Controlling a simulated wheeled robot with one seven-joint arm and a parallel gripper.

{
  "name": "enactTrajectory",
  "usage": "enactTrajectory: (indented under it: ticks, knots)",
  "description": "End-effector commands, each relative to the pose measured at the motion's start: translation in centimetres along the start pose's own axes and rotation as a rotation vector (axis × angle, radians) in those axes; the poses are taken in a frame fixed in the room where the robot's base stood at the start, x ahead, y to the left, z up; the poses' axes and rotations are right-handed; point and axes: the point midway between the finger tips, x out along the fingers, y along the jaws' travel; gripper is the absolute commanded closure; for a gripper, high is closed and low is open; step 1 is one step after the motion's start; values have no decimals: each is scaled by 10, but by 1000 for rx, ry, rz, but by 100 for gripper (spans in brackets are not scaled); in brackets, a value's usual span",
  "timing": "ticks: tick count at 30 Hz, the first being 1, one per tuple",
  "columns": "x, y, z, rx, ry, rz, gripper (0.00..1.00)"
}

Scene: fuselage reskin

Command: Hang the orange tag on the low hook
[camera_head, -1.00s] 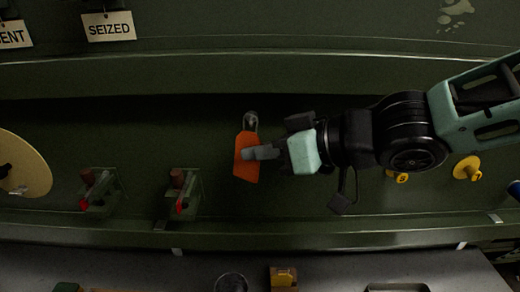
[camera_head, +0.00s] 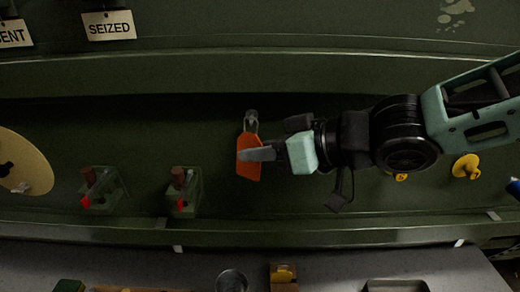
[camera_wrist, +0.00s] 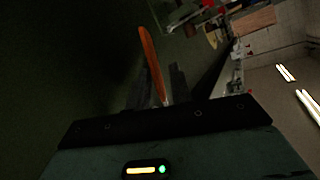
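The orange tag (camera_head: 249,170) hangs upright against the dark green panel in the head view, with a thin loop at its top. The loop reaches up to a small grey hook (camera_head: 251,114); it looks to be on the hook, but the overlap is too small to be sure. My gripper (camera_head: 258,154) reaches in from the right, one finger across the tag's front. In the wrist view the tag (camera_wrist: 150,62) shows edge-on between the two fingers, near the left one, with a narrow gap to the right one. The gripper looks slightly open.
A yellow knob (camera_head: 466,166) is at right. A ledge (camera_head: 300,236) runs below, above a grey bench. A "SEIZED" placard (camera_head: 109,25) hangs at upper left.

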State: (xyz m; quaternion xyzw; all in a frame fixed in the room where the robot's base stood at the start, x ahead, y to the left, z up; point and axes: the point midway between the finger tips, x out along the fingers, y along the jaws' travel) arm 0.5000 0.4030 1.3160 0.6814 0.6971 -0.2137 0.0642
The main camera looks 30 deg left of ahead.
Motion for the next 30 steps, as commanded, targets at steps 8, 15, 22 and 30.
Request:
enactTrajectory:
  ticks: [8, 15, 22, 30]
  knots:
    - [0, 0, 0, 0, 0, 0, 71]
    - [-2, 0, 0, 0, 0, 1, 71]
    - [-30, 1, -2, 0, 1, 5, 71]
    - [-88, 2, -2, -1, 0, 7, 71]
